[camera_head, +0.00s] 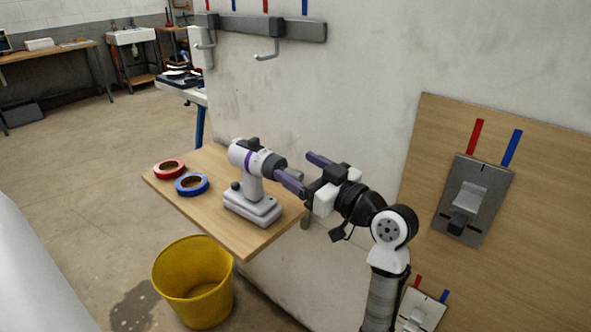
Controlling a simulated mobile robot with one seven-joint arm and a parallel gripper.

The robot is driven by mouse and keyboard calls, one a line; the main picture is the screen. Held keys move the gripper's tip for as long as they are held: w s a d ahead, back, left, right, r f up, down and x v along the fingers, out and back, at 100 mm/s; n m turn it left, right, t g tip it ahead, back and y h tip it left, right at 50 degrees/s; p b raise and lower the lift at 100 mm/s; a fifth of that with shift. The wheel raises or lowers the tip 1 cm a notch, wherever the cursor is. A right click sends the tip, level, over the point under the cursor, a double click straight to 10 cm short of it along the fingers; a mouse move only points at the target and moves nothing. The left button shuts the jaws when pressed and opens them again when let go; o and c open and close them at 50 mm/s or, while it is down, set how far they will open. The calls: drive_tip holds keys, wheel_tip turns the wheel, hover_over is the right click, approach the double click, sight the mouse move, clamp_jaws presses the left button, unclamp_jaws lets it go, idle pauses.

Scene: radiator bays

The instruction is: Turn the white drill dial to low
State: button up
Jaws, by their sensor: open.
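The white drill (253,186) with a purple band stands upright on its base on a wooden shelf (215,212). Its dark round nose part (273,166) points right, toward my gripper. A small dark piece sits on top of the drill; I cannot tell which part is the dial or how it is set. My gripper (294,165) is open, with its two purple fingers spread and pointing left. The near finger is close to the drill's nose and overlaps it in the picture; I cannot tell whether they touch. Nothing shows between the fingers.
A red tape roll (169,169) and a blue tape roll (192,184) lie on the shelf left of the drill. A yellow bucket (194,285) stands on the floor below. The wall has hooks (266,50) and a wooden panel (545,185) with a lever plate (487,190).

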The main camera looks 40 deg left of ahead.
drive_tip(key=d+f+g, duration=0.1)
drive_tip(key=d+f+n+g, duration=0.1)
drive_tip(key=d, duration=0.1)
drive_tip(key=shift+w+f+g+h, duration=0.15)
drive_tip(key=shift+f+g+h, duration=0.1)
drive_tip(key=shift+g+h, duration=0.15)
drive_tip(key=a+p, duration=0.1)
drive_tip(key=a, duration=0.6)
drive_tip(key=shift+a+p, duration=0.25)
drive_tip(key=shift+p, duration=0.15)
drive_tip(key=shift+c, duration=0.2)
drive_tip(key=c, duration=0.9)
drive_tip(key=shift+f, duration=0.1)
drive_tip(key=shift+c, duration=0.2)
